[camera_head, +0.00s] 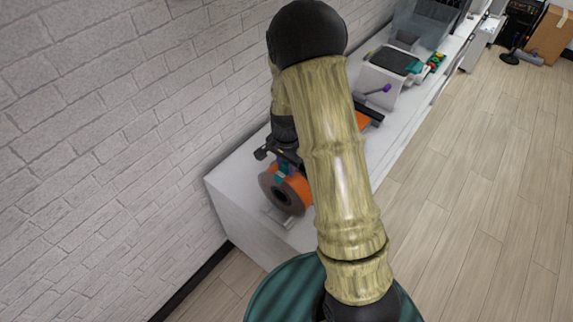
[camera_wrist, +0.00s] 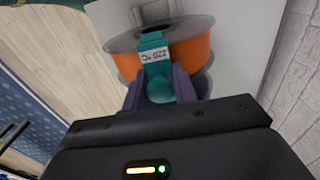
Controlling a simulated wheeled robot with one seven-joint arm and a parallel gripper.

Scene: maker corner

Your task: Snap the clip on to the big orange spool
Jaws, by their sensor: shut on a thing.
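The big orange spool (camera_head: 292,190) stands upright with grey flanges at the near end of the white counter. It also shows at the top of the wrist view (camera_wrist: 197,52). My gripper (camera_wrist: 160,90) is shut on a teal clip (camera_wrist: 153,42) with a white label, its two purple-grey fingers on either side of the clip's lower part. The clip's far end lies over the spool's near flange and orange winding. I cannot tell whether it grips the rim. In the head view the clip (camera_head: 281,174) shows as a small teal patch at the spool's top.
The white counter (camera_head: 222,190) runs along a white brick wall (camera_head: 110,110). A machine with a dark top (camera_head: 395,61) stands farther along. My arm hides the counter's middle.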

